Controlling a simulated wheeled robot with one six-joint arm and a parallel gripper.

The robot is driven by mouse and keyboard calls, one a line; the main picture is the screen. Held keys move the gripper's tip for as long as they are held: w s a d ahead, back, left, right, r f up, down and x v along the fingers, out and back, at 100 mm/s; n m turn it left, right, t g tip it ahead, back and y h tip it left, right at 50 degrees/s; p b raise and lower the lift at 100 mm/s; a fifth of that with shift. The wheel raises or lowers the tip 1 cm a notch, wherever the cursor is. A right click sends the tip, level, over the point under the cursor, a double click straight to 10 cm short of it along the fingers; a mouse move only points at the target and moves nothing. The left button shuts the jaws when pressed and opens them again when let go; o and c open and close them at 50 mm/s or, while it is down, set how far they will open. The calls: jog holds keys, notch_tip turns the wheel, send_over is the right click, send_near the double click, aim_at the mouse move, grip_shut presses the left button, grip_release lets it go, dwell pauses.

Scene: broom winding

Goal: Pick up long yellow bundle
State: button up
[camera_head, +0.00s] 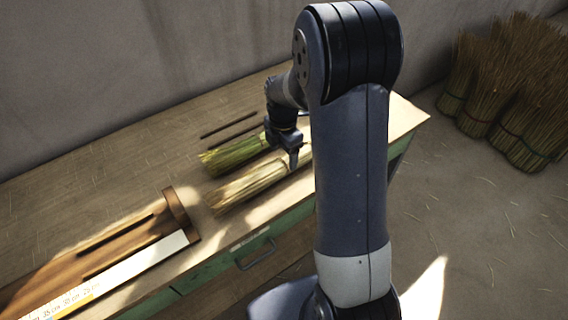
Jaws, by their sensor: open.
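A long yellow bundle (248,186) of straw lies on the wooden table near its front edge. A shorter-looking green bundle (232,154) lies just behind it, roughly parallel. My gripper (291,158) points down at the right part of the yellow bundle, with a finger showing close to it. The gripper is open. My arm hides the right end of the yellow bundle, and I cannot tell whether the fingers touch it or stand around it.
Thin dark sticks (228,124) lie behind the bundles. A wooden measuring jig (182,214) with a ruler lies at the left. The table (95,190) is bare at the back left. Tied brown bundles (508,90) stand on the floor at the right.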

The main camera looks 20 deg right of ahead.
aim_at(283, 160)
jog(key=shift+w+f+p, duration=0.15)
jog(key=shift+f+p, duration=0.35)
jog(key=shift+f, duration=2.15)
jog(key=c, duration=1.1)
